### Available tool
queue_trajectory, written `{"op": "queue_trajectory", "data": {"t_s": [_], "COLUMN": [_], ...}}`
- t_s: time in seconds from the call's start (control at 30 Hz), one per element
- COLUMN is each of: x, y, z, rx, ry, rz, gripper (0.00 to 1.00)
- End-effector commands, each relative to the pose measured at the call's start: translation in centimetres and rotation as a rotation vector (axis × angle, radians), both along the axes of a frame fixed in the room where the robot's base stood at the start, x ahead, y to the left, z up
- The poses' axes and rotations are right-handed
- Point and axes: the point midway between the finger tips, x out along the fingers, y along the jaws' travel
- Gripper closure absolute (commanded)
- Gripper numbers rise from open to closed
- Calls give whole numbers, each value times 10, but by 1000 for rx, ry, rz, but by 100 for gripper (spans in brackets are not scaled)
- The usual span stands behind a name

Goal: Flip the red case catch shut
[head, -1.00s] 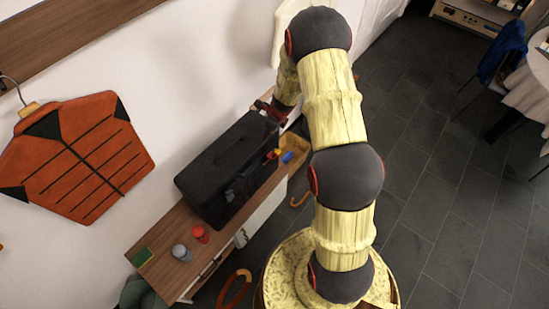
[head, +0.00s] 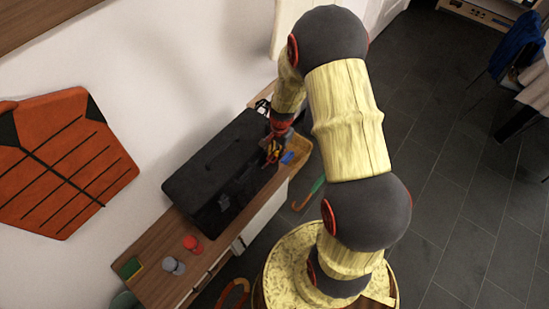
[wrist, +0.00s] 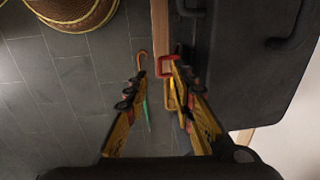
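The black case (head: 215,172) lies on the wooden bench top against the wall; it fills the right of the wrist view (wrist: 245,60). The red case catch (wrist: 167,66) is a red loop at the case's front edge, standing out from it. A yellow loop (wrist: 172,95) shows just below it in that view, partly behind a finger. My gripper (head: 275,147) is at the right end of the case's front. In the wrist view my gripper (wrist: 160,74) is open, with the red catch close to the right fingertip; I cannot tell whether they touch.
A wooden tray (head: 301,146) with a blue item (head: 288,157) is right of the case. A red can (head: 192,243), a grey can (head: 173,265) and a green-yellow block (head: 131,267) stand at the bench's near end. Umbrella handles (wrist: 142,58) hang in front.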

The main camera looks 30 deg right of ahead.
Motion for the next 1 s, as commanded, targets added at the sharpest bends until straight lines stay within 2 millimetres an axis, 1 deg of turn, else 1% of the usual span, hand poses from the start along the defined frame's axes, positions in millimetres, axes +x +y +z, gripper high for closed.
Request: {"op": "queue_trajectory", "data": {"t_s": [0.03, 0.2, 0.3, 0.4, 0.73, 1.0], "x": [-1, 2, 4, 4, 5, 5], "y": [1, 2, 2, 2, 2, 2], "z": [-12, -37, -48, -54, -57, -57], "rx": [2, 1, 1, 1, 0, 0], "ry": [5, 4, 2, 1, 0, 0], "rz": [-1, -2, -3, -4, -4, -4], "gripper": [75, 75, 75, 75, 75, 90]}}
